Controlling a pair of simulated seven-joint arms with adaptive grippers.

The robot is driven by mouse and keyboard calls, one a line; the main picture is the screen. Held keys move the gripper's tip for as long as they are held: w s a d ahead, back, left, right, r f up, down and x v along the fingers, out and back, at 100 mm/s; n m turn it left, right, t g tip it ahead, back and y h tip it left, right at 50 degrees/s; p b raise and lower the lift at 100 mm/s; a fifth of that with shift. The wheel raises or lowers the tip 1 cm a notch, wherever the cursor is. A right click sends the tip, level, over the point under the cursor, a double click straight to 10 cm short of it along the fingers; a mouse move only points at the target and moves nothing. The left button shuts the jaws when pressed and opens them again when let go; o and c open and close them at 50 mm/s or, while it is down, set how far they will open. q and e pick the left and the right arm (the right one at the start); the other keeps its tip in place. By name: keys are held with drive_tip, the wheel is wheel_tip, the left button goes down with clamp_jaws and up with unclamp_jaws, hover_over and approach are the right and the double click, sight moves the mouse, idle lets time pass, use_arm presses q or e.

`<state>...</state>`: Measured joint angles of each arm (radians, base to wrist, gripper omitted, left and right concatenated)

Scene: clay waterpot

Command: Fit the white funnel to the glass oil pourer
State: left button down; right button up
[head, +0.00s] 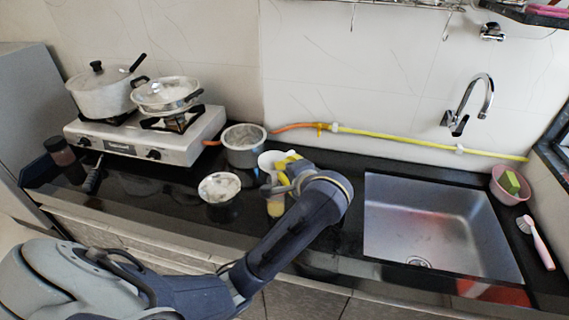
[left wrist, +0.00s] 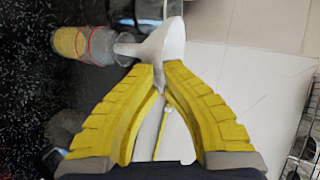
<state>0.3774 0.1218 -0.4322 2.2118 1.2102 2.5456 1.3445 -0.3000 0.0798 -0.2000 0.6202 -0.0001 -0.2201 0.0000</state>
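The white funnel (left wrist: 162,42) lies across the top of the left wrist view, its narrow spout toward the mouth of the glass oil pourer (left wrist: 85,44). The spout end meets or overlaps the mouth; I cannot tell how deep it sits. The pourer is clear glass with yellow oil. In the head view the funnel (head: 267,160) shows above the pourer (head: 275,207), partly behind my gripper. My left gripper (left wrist: 158,70) has yellow fingers closed together at the funnel's edge; it also shows in the head view (head: 284,172). My right gripper is not in view.
A metal pot (head: 245,150) stands just behind and left of the funnel. A bowl with white contents (head: 219,188) is left of the pourer. The gas stove (head: 150,140) is farther left, and the sink (head: 435,225) is right of my arm.

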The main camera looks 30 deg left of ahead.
use_arm(q)
drive_tip(key=shift+f, duration=1.6)
drive_tip(key=shift+f, duration=0.2)
idle(0.7)
drive_tip(key=c, duration=1.5)
unclamp_jaws()
drive_tip(key=shift+v, duration=3.7)
